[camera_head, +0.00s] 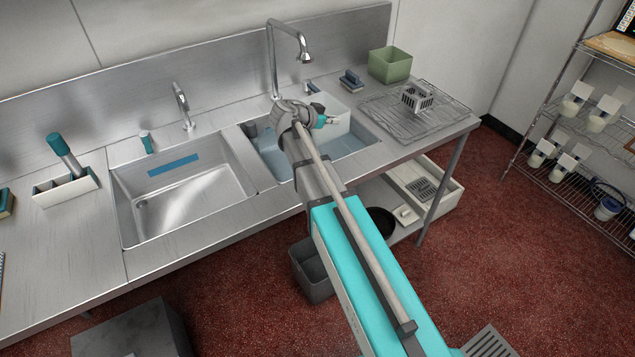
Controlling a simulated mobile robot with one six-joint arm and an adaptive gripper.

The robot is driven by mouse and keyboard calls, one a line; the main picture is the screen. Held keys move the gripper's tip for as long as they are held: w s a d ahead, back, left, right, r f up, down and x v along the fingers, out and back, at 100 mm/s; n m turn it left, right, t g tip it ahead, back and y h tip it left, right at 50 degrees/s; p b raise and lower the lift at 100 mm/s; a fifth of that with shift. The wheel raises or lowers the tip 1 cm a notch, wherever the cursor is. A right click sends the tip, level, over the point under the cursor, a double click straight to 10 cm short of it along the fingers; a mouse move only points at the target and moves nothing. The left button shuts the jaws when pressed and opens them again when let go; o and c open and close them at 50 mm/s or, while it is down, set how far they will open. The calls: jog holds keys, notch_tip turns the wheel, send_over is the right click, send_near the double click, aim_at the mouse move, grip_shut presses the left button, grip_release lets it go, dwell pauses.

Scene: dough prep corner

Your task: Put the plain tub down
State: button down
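A plain white tub (341,127) is at the right sink basin, its lower part near the bluish water. I cannot tell whether it rests on anything or hangs above the basin. My gripper (331,120) is at the tub's near left side, overlapping it in the picture. Its fingers are small and partly hidden by my arm, so I cannot tell whether they are shut on the tub wall.
The left basin (180,205) is empty. A green tub (390,65) stands at the counter's back right, beside a wire drying rack (445,112) holding a grey basket (416,97). A tall tap (272,60) rises behind my gripper. Bare counter (75,235) lies at left.

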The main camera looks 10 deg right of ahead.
aim_at(335, 129)
jog(key=shift+s+d+f+m+g+b, duration=0.1)
jog(key=shift+d+f+m+g+b, duration=0.15)
jog(key=shift+f+b, duration=0.5)
jog(key=shift+s+d+f+m+g+b, duration=0.15)
jog(key=shift+f+b, duration=0.3)
jog(key=shift+f, duration=0.55)
notch_tip(335, 129, down, 6)
jog(key=b, duration=0.6)
jog(key=shift+f, duration=0.2)
jog(key=shift+f+b, duration=1.8)
jog(key=shift+b, duration=0.2)
jog(key=shift+f+b, duration=0.6)
